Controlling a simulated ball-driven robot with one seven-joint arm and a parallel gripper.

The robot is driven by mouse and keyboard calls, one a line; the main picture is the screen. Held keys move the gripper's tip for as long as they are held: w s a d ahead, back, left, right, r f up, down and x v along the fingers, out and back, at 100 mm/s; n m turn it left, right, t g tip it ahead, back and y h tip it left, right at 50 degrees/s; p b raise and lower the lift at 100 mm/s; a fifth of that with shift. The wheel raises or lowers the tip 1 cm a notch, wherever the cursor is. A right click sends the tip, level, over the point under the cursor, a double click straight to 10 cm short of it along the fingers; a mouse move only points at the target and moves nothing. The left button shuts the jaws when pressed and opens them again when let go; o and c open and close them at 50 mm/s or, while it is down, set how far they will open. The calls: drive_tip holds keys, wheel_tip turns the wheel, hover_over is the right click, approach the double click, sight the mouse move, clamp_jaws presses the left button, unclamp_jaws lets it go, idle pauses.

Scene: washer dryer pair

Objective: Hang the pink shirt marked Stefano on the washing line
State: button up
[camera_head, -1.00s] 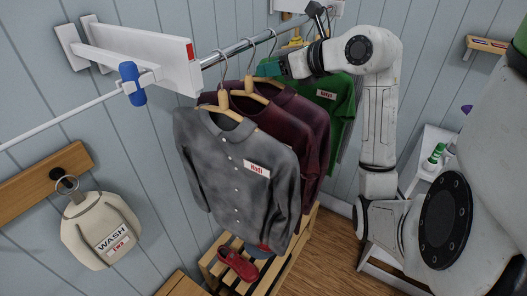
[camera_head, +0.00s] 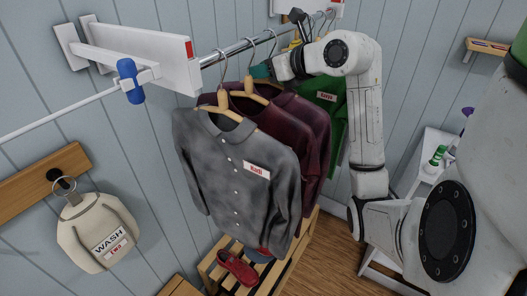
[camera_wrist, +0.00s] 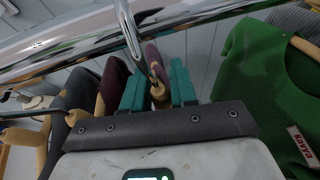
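No Stefano label is readable in either view. A mauve garment (camera_wrist: 154,56) shows partly behind the chrome rail in the wrist view and may be the pink shirt; I cannot tell. My gripper (camera_head: 263,71) is at the hanging rail, behind the maroon shirts. In the wrist view its teal fingers (camera_wrist: 159,88) are apart, with a wooden hanger neck (camera_wrist: 158,92) and its metal hook between them. I see no clear grip on it. A thin white line (camera_head: 62,117), apparently the washing line, runs left from the white wall bracket (camera_head: 140,55), with a blue peg (camera_head: 131,82) near it.
A grey shirt (camera_head: 235,165) with a name label hangs nearest, then maroon shirts (camera_head: 312,130). A green shirt (camera_head: 339,100) hangs beyond my gripper. A cream wash bag (camera_head: 95,230) hangs at the left. Red shoes (camera_head: 237,268) lie on a slatted rack below.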

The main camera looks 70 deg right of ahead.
clamp_jaws()
drive_tip(key=shift+s+a+r+p, duration=0.1)
drive_tip(key=shift+s+r+p, duration=0.1)
drive_tip(key=shift+r+p, duration=0.55)
drive_tip(key=shift+s+d+r+p, duration=0.1)
drive_tip(key=shift+s+r+p, duration=0.15)
drive_tip(key=shift+r+p, duration=0.55)
drive_tip(key=shift+s+a+r+p, duration=0.15)
drive_tip(key=shift+r+p, duration=0.25)
drive_tip(key=shift+r, duration=0.65)
drive_tip(key=shift+s+r, duration=0.1)
drive_tip(key=shift+s, duration=0.05)
hover_over(294, 90)
drive_tip(key=shift+d, duration=0.2)
idle(1.3)
idle(0.4)
